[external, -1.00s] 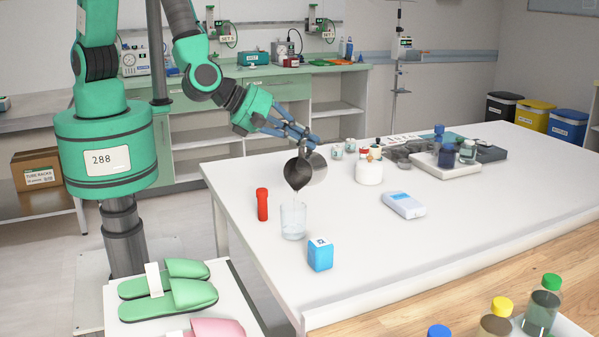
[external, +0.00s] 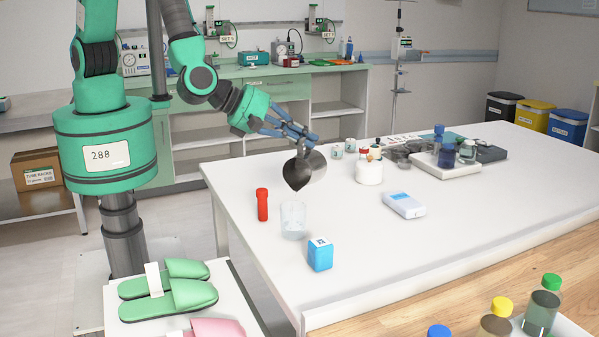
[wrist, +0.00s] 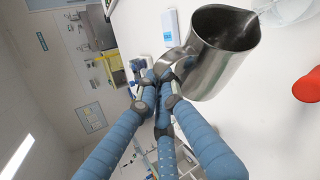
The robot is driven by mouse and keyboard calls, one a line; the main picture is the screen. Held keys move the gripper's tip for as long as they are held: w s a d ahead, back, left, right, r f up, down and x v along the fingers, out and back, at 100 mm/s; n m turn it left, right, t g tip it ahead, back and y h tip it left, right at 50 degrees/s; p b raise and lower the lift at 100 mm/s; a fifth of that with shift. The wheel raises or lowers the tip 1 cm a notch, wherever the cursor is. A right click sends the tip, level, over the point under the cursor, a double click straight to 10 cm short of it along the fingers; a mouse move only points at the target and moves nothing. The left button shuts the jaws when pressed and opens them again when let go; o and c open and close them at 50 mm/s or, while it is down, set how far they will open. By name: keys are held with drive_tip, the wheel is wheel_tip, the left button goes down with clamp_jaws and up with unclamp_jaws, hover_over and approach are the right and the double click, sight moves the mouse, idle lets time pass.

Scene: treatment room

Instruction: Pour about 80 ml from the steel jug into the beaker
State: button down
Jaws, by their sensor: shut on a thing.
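The steel jug (external: 318,168) is tipped steeply, its dark mouth facing the external camera and its lip pointing down over the beaker. My gripper (external: 306,137) is shut on the jug's handle; the jug also shows in the wrist view (wrist: 205,62), where the blue fingers (wrist: 163,84) close at the handle. The clear glass beaker (external: 292,222) stands upright on the white table below the lip, apart from the jug. It seems to hold some clear liquid; the level is hard to read. A clear streak shows by the lip in the wrist view, but no stream is distinct in the external view.
A red capped tube (external: 262,204) stands left of the beaker and a blue box (external: 320,255) to its front right. The table's right front is clear.

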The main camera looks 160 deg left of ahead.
drive_tip(key=shift+w+d+r+p, duration=0.15)
drive_tip(key=shift+d+r+p, duration=0.05)
drive_tip(key=shift+p, duration=0.15)
idle(0.5)
drive_tip(key=shift+a, duration=0.1)
drive_tip(key=shift+n+t+h, duration=0.3)
drive_tip(key=shift+h, duration=0.2)
drive_tip(key=s+a+f+b, duration=0.1)
drive_tip(key=b, duration=0.1)
drive_tip(key=s+a+f+b, duration=0.1)
drive_tip(key=b, duration=0.1)
drive_tip(key=shift+s+b, duration=0.3)
drive_tip(key=shift+s, duration=0.05)
drive_tip(key=f+b, duration=0.1)
drive_tip(key=b, duration=0.1)
drive_tip(key=s+a+f+n+t+h+b, duration=0.1)
drive_tip(key=b, duration=0.2)
drive_tip(key=f+h+b, duration=0.1)
drive_tip(key=b, duration=0.2)
drive_tip(key=shift+s+a+n+t, duration=0.15)
drive_tip(key=shift+s+n+t, duration=0.15)
drive_tip(key=shift+s+a+f+t+b, duration=0.15)
drive_tip(key=shift+f+t+b, duration=0.2)
drive_tip(key=shift+b, duration=0.9)
